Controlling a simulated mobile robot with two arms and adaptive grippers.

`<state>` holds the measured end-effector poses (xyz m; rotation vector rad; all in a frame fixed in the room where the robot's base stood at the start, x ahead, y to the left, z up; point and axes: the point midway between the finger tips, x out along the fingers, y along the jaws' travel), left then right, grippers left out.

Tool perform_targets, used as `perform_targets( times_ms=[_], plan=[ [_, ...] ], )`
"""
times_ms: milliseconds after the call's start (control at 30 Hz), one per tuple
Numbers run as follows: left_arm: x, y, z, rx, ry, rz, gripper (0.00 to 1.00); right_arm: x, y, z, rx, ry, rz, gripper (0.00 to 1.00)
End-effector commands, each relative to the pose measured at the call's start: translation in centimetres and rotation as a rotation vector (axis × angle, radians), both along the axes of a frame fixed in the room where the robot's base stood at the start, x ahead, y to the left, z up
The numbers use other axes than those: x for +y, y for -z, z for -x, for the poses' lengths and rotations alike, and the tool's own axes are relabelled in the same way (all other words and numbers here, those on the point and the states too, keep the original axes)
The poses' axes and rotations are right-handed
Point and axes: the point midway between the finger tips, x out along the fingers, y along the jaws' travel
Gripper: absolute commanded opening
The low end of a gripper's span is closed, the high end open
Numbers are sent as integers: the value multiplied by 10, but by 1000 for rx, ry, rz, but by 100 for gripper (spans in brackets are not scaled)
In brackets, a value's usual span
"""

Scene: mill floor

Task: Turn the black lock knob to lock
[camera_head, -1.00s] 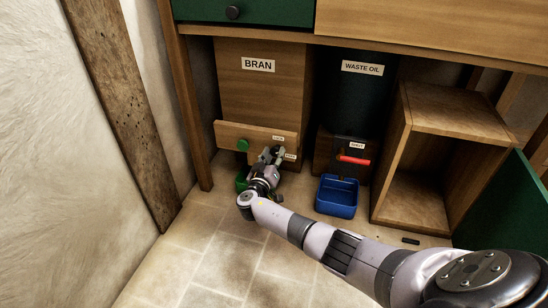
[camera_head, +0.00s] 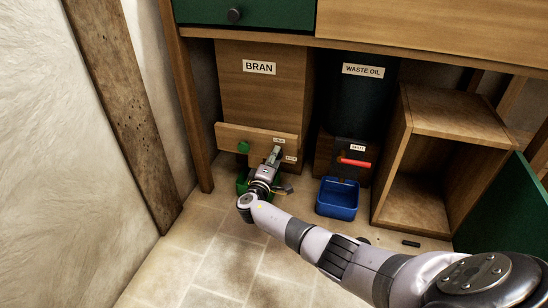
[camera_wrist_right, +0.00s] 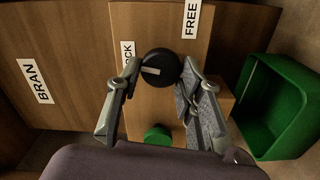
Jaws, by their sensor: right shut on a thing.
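The black lock knob (camera_wrist_right: 158,66) is round with a pale mark on its face, and sits on the wooden front of the bran bin. Its mark lies nearly level in the wrist view, pointing to the LOCK side. The LOCK label (camera_wrist_right: 128,54) is partly covered by a finger; the FREE label (camera_wrist_right: 191,18) is clear. My right gripper (camera_wrist_right: 160,76) is shut on the knob, one finger on each side. In the head view my right gripper (camera_head: 272,160) hides the knob. My left gripper is in neither view.
A green knob (camera_head: 243,147) is on the same wooden front (camera_head: 229,133). A green tray (camera_wrist_right: 247,124) stands below it. To the right are a waste oil tank (camera_head: 355,100) with a red handle (camera_head: 354,162), a blue tray (camera_head: 337,211) and an open wooden cabinet (camera_head: 391,163).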

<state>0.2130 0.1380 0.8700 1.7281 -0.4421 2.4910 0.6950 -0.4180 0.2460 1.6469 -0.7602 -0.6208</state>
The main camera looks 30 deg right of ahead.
Motion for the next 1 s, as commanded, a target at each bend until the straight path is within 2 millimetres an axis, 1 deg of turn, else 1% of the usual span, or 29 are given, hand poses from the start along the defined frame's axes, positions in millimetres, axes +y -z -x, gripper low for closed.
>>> perform_targets(
  times_ms=[200,400,967,1000],
  plan=[
    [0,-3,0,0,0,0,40,1,0,0,96,-1,81,6],
    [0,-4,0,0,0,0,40,1,1,0,145,-1,123,6],
    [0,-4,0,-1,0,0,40,1,1,0,166,-3,141,6],
    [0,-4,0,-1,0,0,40,1,1,0,165,-3,141,36]
  ],
)
